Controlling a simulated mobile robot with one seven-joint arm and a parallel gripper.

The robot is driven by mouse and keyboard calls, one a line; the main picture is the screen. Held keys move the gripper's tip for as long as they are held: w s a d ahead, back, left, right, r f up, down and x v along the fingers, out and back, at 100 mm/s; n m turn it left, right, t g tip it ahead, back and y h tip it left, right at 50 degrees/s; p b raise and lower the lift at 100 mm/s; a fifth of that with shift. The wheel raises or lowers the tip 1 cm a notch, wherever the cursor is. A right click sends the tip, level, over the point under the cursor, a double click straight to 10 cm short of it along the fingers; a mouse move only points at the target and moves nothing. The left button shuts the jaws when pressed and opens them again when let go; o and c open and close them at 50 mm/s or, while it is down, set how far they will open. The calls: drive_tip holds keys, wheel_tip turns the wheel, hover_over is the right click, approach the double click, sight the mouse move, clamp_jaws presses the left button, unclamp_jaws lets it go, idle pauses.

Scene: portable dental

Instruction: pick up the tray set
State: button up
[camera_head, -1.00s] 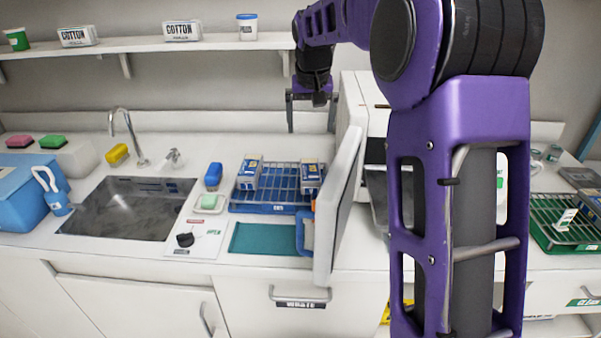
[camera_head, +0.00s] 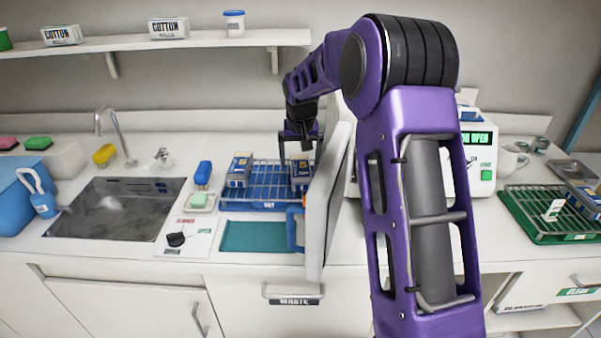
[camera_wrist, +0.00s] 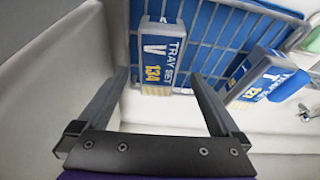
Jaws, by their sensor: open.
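Two tray sets, blue-and-white boxes, stand in a blue wire rack (camera_head: 268,185) on the counter. The left box (camera_head: 238,170) is near the rack's left end, and the right box (camera_head: 301,174) is close to the white door. My gripper (camera_head: 300,155) is open and empty over the right part of the rack. It also shows in the wrist view (camera_wrist: 160,78). The door partly hides the right box.
The open white door (camera_head: 328,205) stands upright just right of the rack, close to my gripper. A sink (camera_head: 112,210) and tap (camera_head: 118,140) are to the left. A teal mat (camera_head: 258,236) lies in front of the rack. A green rack (camera_head: 548,215) is far right.

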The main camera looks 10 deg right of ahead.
drive_tip(key=x, duration=0.3)
drive_tip(key=shift+w+d+f, duration=0.1)
drive_tip(key=shift+w+f, duration=0.05)
drive_tip(key=shift+f, duration=0.2)
clamp_jaws()
drive_tip(key=shift+r, duration=0.1)
wheel_tip(320, 180, up, 10)
drive_tip(key=shift+p, duration=0.3)
idle(0.3)
wheel_tip(320, 180, up, 15)
drive_tip(key=p, duration=0.2)
hover_over(300, 166)
idle(0.6)
